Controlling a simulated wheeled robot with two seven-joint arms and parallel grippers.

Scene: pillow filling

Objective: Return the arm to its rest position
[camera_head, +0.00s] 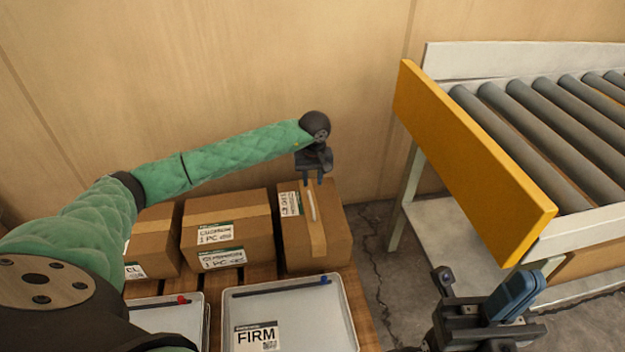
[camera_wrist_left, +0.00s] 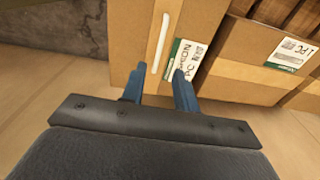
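My left arm, in a green quilted sleeve, reaches across from the left in the head view. Its gripper (camera_head: 313,180) points down just above the right-hand cardboard box (camera_head: 330,245). In the left wrist view the two blue-grey fingers (camera_wrist_left: 158,82) stand apart with nothing between them. A thin white stick-like thing (camera_wrist_left: 160,42) lies on the box beyond the fingertips; it also shows in the head view (camera_head: 311,206). My right gripper (camera_head: 485,300) is at the lower right, in front of the conveyor; one blue finger shows, and its opening is unclear.
More labelled boxes (camera_head: 227,232) stand in a row to the left. Two shallow trays, one labelled FIRM (camera_head: 345,325), lie on the wooden pallet (camera_head: 362,310) in front. A roller conveyor with a yellow end board (camera_head: 470,165) stands at the right. A wooden wall (camera_head: 200,70) is behind.

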